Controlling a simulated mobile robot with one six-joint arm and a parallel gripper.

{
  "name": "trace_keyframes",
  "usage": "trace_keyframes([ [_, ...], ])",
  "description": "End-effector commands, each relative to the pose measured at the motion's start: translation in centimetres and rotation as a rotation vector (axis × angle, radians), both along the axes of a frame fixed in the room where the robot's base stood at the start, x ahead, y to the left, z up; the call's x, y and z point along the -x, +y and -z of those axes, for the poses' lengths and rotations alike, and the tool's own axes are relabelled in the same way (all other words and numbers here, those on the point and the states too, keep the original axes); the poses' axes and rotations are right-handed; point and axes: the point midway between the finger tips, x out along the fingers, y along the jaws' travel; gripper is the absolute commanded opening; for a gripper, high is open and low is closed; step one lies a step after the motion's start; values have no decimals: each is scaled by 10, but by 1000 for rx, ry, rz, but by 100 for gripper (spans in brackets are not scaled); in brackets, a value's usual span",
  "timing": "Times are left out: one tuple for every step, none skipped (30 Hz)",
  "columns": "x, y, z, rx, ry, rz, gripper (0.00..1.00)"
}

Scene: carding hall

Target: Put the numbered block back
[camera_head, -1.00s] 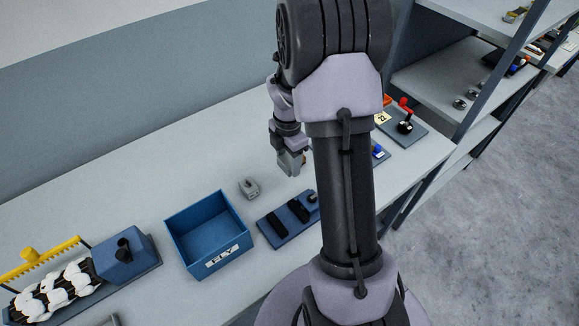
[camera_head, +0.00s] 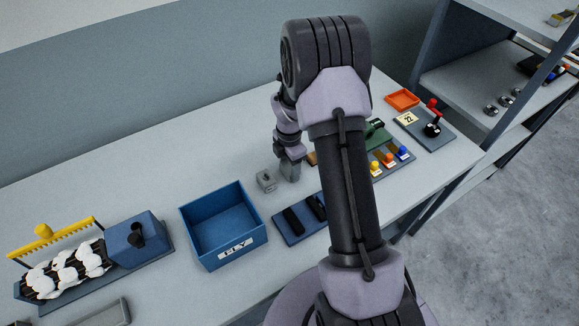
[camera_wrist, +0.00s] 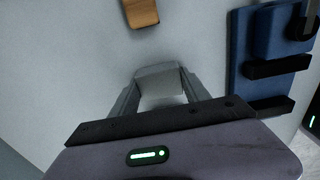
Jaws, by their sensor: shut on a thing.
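My gripper (camera_head: 290,174) points down low over the table, left of the dark board. In the wrist view my gripper (camera_wrist: 162,98) is shut on a pale grey block (camera_wrist: 160,75) between its fingers. No number shows on its visible faces. Whether the block touches the table I cannot tell. A cream card (camera_head: 407,118) reads 22.
A blue open box (camera_head: 223,258) labelled FLY stands at left of the blue board (camera_head: 287,235) with black bars; the board also shows in the wrist view (camera_wrist: 240,60). Table behind is clear.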

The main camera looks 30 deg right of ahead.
Motion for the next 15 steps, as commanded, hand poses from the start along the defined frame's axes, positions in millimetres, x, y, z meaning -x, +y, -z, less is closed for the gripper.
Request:
trace_keyframes([
  [0,0,2,0,0,0,0],
  [0,0,3,0,0,0,0],
  [0,0,4,0,0,0,56],
  [0,0,3,0,0,0,62],
  [0,0,3,0,0,0,68],
  [0,0,3,0,0,0,76],
  [0,0,3,0,0,0,76],
  [0,0,3,0,0,0,76],
  [0,0,3,0,0,0,76],
  [0,0,3,0,0,0,76],
  [0,0,3,0,0,0,76],
  [0,0,3,0,0,0,76],
  [0,0,3,0,0,0,76],
  [0,0,3,0,0,0,76],
  [0,0,1,0,0,0,76],
])
